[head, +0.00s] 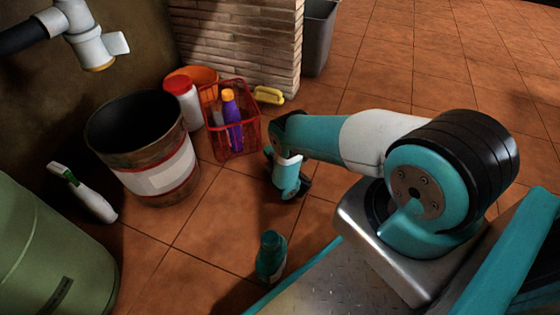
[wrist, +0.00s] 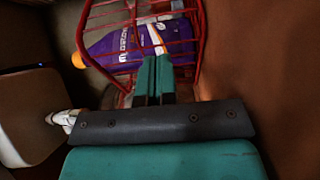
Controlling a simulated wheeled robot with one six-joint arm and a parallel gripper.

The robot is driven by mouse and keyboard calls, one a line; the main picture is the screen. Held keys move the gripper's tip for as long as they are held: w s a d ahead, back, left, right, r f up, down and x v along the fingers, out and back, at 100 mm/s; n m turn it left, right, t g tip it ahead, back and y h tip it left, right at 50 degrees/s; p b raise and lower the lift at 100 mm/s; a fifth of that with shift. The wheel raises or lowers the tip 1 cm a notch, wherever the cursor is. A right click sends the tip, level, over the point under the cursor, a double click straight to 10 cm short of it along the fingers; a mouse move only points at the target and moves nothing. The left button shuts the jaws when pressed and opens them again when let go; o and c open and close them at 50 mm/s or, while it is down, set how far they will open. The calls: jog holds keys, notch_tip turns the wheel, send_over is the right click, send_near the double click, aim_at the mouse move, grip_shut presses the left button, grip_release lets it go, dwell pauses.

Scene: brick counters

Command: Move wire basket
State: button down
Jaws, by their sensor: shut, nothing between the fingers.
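The red wire basket (head: 250,136) stands on the tiled floor near the brick pillar. It holds a purple bottle with an orange cap (head: 231,115) and another item beside it that is hard to make out. In the wrist view the basket's red wires (wrist: 198,30) fill the top, with the purple bottle (wrist: 115,47) behind them. My gripper (wrist: 153,62) is shut and empty, its teal fingers together in front of the basket's wires. I cannot tell whether the fingertips touch the wires. In the head view my arm's end hangs just right of the basket, and the fingers are hidden.
A dark rusty bucket (head: 160,150), a red-lidded white jar (head: 184,104) and an orange container (head: 205,76) crowd the basket's left. A yellow brush (head: 268,96) lies behind it. A teal bottle (head: 271,255) stands in front. The floor to the right is clear.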

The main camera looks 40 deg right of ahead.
jog(key=s+p, duration=0.4)
jog(key=s, duration=0.1)
jog(key=s+p, duration=0.2)
jog(key=s, duration=0.1)
jog(key=shift+a+r, duration=0.15)
jog(key=shift+a, duration=0.1)
jog(key=shift+s+f+p, duration=0.2)
jog(key=shift+s+p, duration=0.15)
jog(key=shift+s, duration=0.2)
